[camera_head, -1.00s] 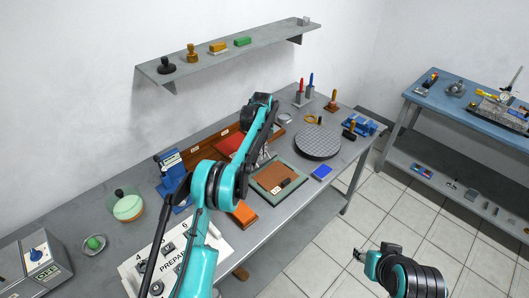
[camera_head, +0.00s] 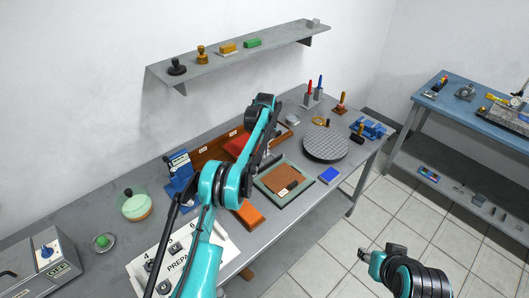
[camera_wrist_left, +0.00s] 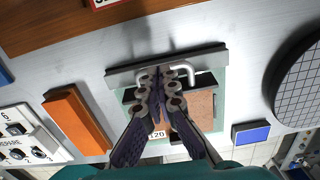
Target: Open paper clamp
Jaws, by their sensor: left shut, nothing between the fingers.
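The paper clamp shows in the left wrist view as a grey bar (camera_wrist_left: 120,75) with a bent metal handle (camera_wrist_left: 185,70), across the back edge of a green-edged board (camera_wrist_left: 215,110). The board also shows in the head view (camera_head: 270,198), with a brown sheet (camera_head: 291,178) on it. My left gripper (camera_wrist_left: 161,78) is shut and empty, with its fingertips over the clamp bar beside the handle. Whether they touch it I cannot tell. In the head view my arm partly hides the clamp. My right gripper (camera_head: 362,254) is off the table, over the floor; its jaw state is unclear.
An orange block (camera_head: 248,215) and a white numbered panel (camera_head: 215,236) lie left of the board. A blue block (camera_head: 329,175) and a round gridded plate (camera_head: 325,147) are to its right. A brown wooden rail (camera_wrist_left: 70,22) runs behind the clamp.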

